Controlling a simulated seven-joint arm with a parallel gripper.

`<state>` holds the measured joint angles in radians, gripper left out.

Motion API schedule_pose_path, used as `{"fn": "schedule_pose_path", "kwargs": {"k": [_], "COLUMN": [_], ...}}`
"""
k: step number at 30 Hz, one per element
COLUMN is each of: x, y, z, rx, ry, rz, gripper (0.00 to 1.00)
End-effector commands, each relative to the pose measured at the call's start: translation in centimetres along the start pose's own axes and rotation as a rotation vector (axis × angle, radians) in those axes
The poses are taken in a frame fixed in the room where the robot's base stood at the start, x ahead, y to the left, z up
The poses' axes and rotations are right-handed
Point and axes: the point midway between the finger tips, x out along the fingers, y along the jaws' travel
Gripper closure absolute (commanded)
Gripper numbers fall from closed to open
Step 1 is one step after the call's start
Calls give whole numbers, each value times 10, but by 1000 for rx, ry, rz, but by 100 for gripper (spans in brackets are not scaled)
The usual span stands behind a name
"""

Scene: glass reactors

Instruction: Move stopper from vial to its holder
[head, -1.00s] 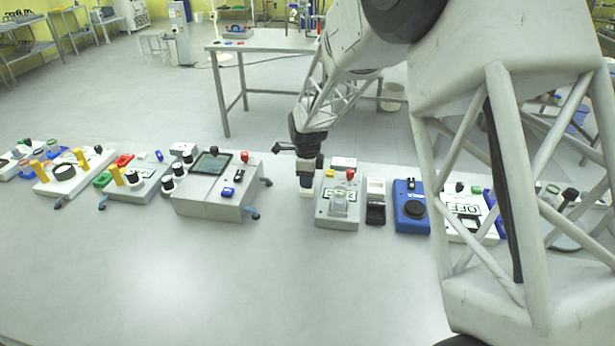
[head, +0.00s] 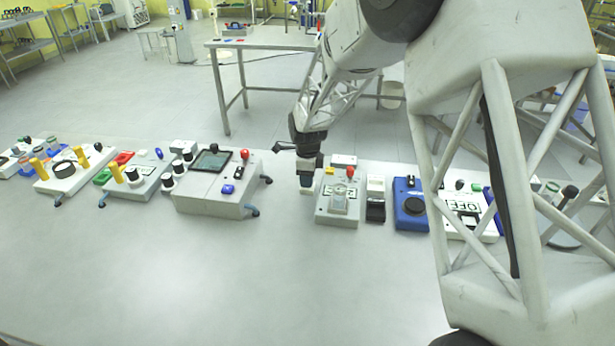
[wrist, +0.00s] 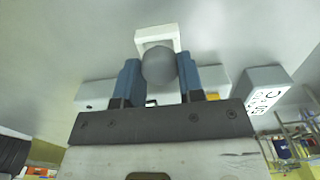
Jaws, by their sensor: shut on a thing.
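My gripper (head: 307,176) points down over the bench at the left of a white-grey device. In the wrist view my gripper's two blue fingers (wrist: 160,78) are shut on the stopper (wrist: 160,66), a dark grey rounded piece. A small white square holder (wrist: 146,37) shows just beyond the stopper. It also shows under my gripper in the head view (head: 307,190). I cannot tell whether the stopper touches it. A clear glass vial (head: 340,203) stands on the device to the right.
The device (head: 325,217) with a red knob stands close to my gripper on the right. A blue device (head: 410,210) stands further right. A grey box with a screen (head: 212,185) is to the left. The front of the bench (head: 220,280) is clear.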

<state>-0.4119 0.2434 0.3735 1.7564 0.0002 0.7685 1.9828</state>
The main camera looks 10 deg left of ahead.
Motion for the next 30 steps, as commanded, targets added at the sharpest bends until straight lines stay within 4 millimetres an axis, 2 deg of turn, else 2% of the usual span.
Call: {"fn": "schedule_pose_path", "kwargs": {"k": [22,23,28,30], "x": [6,6,6,6], "y": [0,0,0,0], "z": [0,0,0,0], "rx": [0,0,0,0], "ry": [0,0,0,0], "rz": [0,0,0,0], "gripper": [85,62,36,35]}}
